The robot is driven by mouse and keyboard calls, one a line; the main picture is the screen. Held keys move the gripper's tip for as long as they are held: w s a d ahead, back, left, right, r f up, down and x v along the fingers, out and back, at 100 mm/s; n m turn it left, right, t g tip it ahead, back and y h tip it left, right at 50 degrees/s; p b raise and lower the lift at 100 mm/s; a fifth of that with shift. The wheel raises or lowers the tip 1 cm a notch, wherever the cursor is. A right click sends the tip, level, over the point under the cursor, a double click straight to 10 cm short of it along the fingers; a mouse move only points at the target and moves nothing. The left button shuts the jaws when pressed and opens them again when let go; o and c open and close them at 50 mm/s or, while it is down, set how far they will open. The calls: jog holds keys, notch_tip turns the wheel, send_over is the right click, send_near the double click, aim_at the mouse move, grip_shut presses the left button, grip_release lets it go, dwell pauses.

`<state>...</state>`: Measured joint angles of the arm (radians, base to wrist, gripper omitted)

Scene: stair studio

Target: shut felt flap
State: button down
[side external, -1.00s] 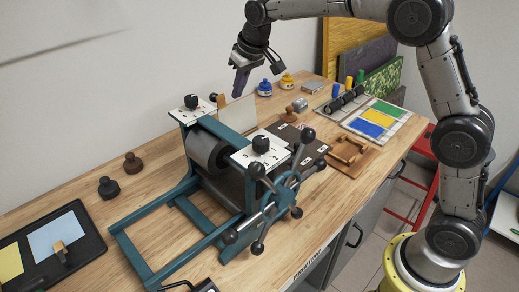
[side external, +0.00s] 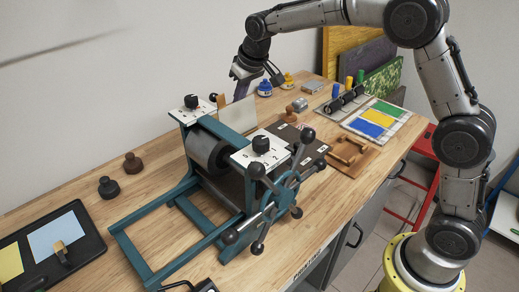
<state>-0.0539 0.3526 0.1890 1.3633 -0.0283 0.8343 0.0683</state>
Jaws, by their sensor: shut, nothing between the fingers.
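A green-framed press (side external: 213,150) with a grey roller stands on the wooden bench. A pale upright panel (side external: 237,115), which looks like the felt flap, stands raised at the press's far side. Its lower part is hidden behind the press. My gripper (side external: 240,93) is shut and empty, pointing down at the panel's top edge. I cannot tell from this view whether the fingertips touch the panel or are just behind it.
The press's spoked handwheel (side external: 270,205) and black knobs (side external: 261,145) stick up in front.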

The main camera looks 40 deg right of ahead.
jog(key=shift+s+f, duration=0.15)
jog(key=shift+s+r, duration=0.15)
jog(key=shift+s, duration=0.7)
jog(key=shift+s+r, duration=0.1)
jog(key=shift+s, duration=0.7)
jog(key=shift+s+f, duration=0.15)
jog(key=shift+s, duration=0.75)
jog(key=shift+s+f, duration=0.25)
jog(key=shift+s, duration=0.3)
jog(key=shift+s+f, duration=0.25)
jog(key=shift+s, duration=0.25)
jog(key=shift+s+f, duration=1.2)
jog(key=shift+f, duration=0.05)
jog(key=shift+s+f, duration=0.25)
jog(key=shift+f, duration=0.4)
jog(key=shift+s+f, duration=0.25)
jog(key=shift+f, duration=0.45)
jog(key=shift+s+f, duration=0.25)
jog(key=shift+f, duration=0.4)
jog(key=shift+r, duration=0.1)
jog(key=shift+w+r, duration=0.2)
jog(key=shift+r, duration=3.5)
